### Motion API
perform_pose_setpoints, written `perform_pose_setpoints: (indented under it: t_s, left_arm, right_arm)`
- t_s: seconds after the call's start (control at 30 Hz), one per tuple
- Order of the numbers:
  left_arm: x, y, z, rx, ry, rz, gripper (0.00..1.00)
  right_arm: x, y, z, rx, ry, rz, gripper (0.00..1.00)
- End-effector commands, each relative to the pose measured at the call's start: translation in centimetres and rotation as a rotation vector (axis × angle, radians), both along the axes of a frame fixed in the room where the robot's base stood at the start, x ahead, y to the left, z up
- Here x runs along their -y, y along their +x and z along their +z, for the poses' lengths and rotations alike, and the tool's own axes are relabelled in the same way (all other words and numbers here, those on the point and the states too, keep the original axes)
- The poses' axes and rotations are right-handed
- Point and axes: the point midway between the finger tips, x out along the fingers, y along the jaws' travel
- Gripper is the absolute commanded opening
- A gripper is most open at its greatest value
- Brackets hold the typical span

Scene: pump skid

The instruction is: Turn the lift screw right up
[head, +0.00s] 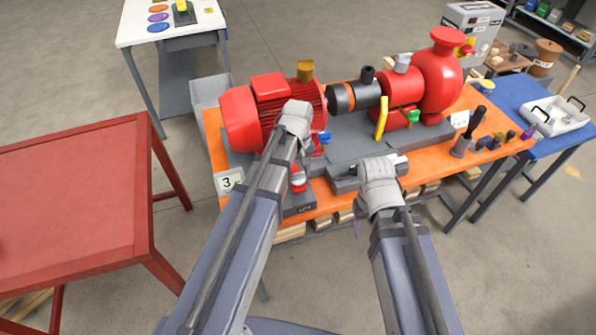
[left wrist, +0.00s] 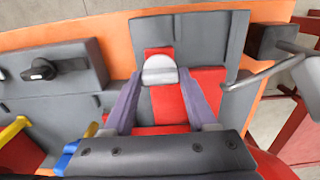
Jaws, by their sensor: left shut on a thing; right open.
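The lift screw's pale grey rounded head (left wrist: 160,72) sits on a red part (left wrist: 158,52) in the left wrist view. My left gripper (left wrist: 161,82) has a purple finger on each side of this head and is shut on it. In the head view my left gripper (head: 298,160) is over the front of the skid, its fingers mostly hidden by my wrist. A red and white part (head: 298,182) shows just below it, above a dark labelled block (head: 300,207). My right gripper (head: 364,222) is open near the front edge, mostly hidden by its wrist.
The red motor (head: 268,100) stands close behind my left gripper. A grey block (head: 342,181) lies to its right; a black knob (left wrist: 45,68) shows in the left wrist view. A grey lever (left wrist: 258,77) is at right there. A red table (head: 75,190) stands left.

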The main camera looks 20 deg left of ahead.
Motion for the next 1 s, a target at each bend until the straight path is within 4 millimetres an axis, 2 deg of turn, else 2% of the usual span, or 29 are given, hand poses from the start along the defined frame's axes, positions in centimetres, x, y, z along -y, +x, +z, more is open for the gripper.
perform_pose_setpoints:
  t_s: [0.03, 0.1, 0.47, 1.0]
  left_arm:
    - [0.01, -0.01, -0.01, 0.0, 0.0, 0.0, 0.09]
    - [0.01, -0.01, -0.01, 0.0, 0.0, 0.0, 0.02]
    - [0.01, -0.01, -0.01, 0.0, 0.0, -0.079, 0.02]
    - [0.01, -0.01, -0.01, 0.0, 0.0, -0.552, 0.02]
  right_arm:
    - [0.0, 0.0, -0.01, 0.0, 0.0, 0.0, 0.5]
    - [0.0, 0.0, -0.01, 0.0, 0.0, 0.0, 0.5]
    - [0.0, 0.0, -0.01, 0.0, 0.0, 0.0, 0.5]
    - [0.0, 0.0, -0.01, 0.0, 0.0, 0.0, 0.5]
